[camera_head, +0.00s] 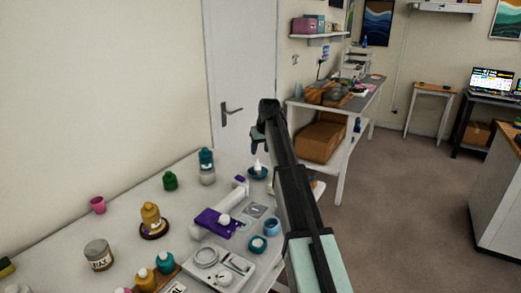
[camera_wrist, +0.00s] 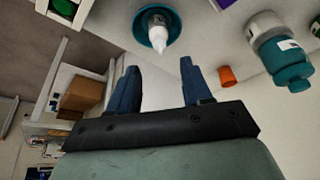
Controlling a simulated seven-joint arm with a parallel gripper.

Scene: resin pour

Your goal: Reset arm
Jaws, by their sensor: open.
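My arm extends over the right side of the white table (camera_head: 135,205) in the head view. My gripper (camera_wrist: 160,63) is open and empty in the wrist view, with its two blue fingers apart. It also shows small and dark in the head view (camera_head: 256,143), near the table's far right corner. A white nozzle-tipped bottle (camera_wrist: 156,30) stands in a teal dish (camera_wrist: 172,42) beyond the fingertips, apart from them. The same bottle (camera_head: 257,165) shows below the gripper in the head view.
Near the far edge stand a teal-capped bottle (camera_head: 206,160) and a green bottle (camera_head: 170,181). An amber bottle (camera_head: 151,217), wax jar (camera_head: 98,255), pink cup (camera_head: 97,205) and purple-and-white device (camera_head: 216,221) are nearer. A door (camera_head: 240,70) and workbench (camera_head: 345,102) lie behind.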

